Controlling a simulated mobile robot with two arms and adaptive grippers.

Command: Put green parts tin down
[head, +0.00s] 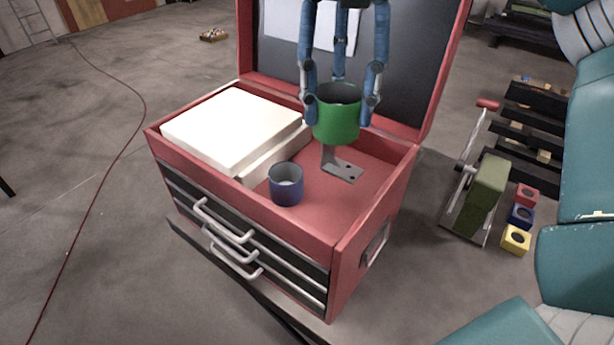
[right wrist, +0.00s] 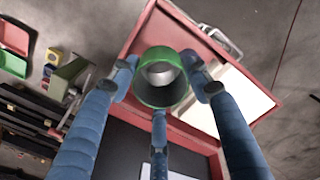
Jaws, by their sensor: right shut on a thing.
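The green parts tin (head: 337,122) is an open round cup. My right gripper (head: 341,98) comes down from above with its blue fingers shut around the tin's sides. The tin looks upright and appears held above the red toolbox tray (head: 310,221), over a grey metal bracket (head: 341,172). In the right wrist view, the green tin (right wrist: 163,82) sits between the fingers of my right gripper (right wrist: 160,85). A pale round shape shows through the tin's opening there. My left gripper is not in view.
A blue tin (head: 286,185) stands in the tray, left of the bracket. A white box (head: 233,130) fills the tray's left side. The open lid (head: 410,75) rises behind. Red, blue and yellow blocks (head: 521,214) lie outside, at right. The tray's right front is clear.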

